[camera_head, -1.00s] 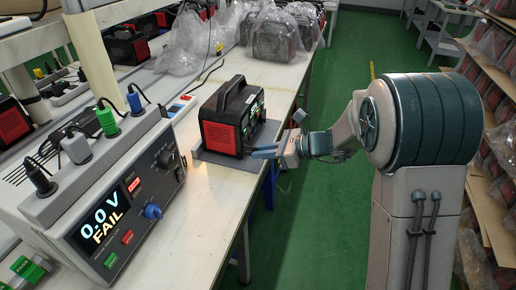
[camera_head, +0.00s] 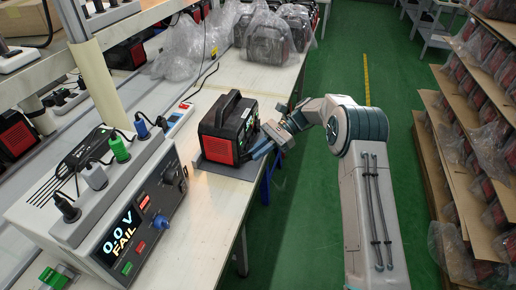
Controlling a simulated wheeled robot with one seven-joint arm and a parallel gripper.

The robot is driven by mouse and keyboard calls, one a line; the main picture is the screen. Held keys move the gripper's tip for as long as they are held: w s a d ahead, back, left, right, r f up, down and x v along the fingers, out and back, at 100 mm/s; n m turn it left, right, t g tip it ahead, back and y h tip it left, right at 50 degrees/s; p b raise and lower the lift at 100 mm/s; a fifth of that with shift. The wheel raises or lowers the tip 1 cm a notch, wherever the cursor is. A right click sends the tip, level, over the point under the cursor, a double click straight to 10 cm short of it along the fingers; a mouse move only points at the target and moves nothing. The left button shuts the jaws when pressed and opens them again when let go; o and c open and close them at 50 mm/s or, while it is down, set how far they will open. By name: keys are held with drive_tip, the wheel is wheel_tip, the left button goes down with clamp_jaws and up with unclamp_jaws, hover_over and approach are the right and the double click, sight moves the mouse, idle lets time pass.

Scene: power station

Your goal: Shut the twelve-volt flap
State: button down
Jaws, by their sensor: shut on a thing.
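The black and red power station (camera_head: 228,128) stands upright on a grey mat (camera_head: 232,171) near the right edge of the bench. Its red side faces me, and its front panel faces right. The twelve-volt flap is too small to make out on that panel. My gripper (camera_head: 257,148) is at the lower front of the power station, its blue fingers close against the panel. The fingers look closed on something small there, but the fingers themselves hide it.
A tester (camera_head: 110,215) showing "0.0 V FAIL" stands at the front left with coloured plugs on top. Bagged units (camera_head: 268,38) sit farther back on the bench. Shelves (camera_head: 480,120) line the right. Green floor (camera_head: 300,240) is open between.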

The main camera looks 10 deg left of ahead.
drive_tip(key=shift+w+a+n+g+h+p, duration=0.2)
drive_tip(key=shift+n+g+h, duration=0.1)
drive_tip(key=shift+n+h, duration=0.1)
drive_tip(key=shift+w+a+n+g+h+p, duration=0.1)
drive_tip(key=shift+n+g+h+p, duration=0.1)
drive_tip(key=shift+n+g+h, duration=0.15)
drive_tip(key=shift+h, duration=0.25)
drive_tip(key=c, duration=1.5)
unclamp_jaws()
